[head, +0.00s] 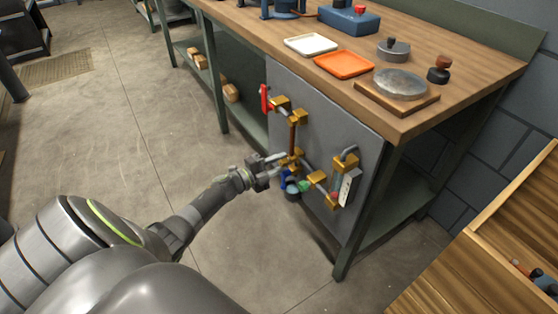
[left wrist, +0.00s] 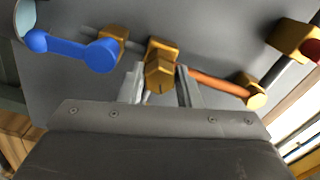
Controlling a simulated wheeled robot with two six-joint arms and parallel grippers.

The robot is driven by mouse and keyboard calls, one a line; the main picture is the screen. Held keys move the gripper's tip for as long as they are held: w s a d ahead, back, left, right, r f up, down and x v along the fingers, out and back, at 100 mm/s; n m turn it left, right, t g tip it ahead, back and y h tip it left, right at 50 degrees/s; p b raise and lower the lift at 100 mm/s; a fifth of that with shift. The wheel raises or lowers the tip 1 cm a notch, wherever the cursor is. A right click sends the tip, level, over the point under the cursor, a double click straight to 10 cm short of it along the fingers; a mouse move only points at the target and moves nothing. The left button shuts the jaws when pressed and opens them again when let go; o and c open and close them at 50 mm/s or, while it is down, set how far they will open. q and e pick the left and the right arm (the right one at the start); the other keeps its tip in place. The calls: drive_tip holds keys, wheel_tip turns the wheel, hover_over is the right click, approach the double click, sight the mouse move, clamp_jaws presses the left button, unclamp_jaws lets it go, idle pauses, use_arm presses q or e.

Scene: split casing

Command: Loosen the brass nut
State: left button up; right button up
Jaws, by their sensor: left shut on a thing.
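The brass nut (left wrist: 160,74) sits on a brass fitting of the pipework on the grey panel. In the left wrist view it lies between the two fingers of my left gripper (left wrist: 160,88), which is shut on it. In the head view my left gripper (head: 278,163) reaches the pipework from the left, and the nut is small and partly hidden there. The copper pipe (left wrist: 218,87) runs right from the fitting in the left wrist view. My right gripper is in neither view.
A blue lever (left wrist: 72,48) is close to the left of the fingers in the left wrist view. A red-handled valve (head: 265,98) and a gauge with a white plate (head: 347,188) flank the pipework on the grey panel (head: 335,130). The workbench (head: 450,85) stands above; open floor lies left.

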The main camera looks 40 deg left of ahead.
use_arm(q)
drive_tip(key=n+p, duration=0.1)
drive_tip(key=n, duration=0.2)
drive_tip(key=shift+n, duration=0.4)
drive_tip(key=shift+n+p, duration=0.3)
drive_tip(key=shift+n, duration=0.2)
drive_tip(key=n, duration=0.2)
drive_tip(key=shift+n+p, duration=0.3)
drive_tip(key=shift+p, duration=0.1)
drive_tip(key=shift+s+f+n+p, duration=0.15)
drive_tip(key=shift+n+p, duration=0.45)
drive_tip(key=shift+n, duration=1.8)
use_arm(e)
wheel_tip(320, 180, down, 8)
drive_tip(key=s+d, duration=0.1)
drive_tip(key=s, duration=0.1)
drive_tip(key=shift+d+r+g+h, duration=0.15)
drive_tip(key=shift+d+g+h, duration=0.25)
use_arm(q)
drive_tip(key=o, duration=1)
drive_tip(key=shift+c, duration=0.2)
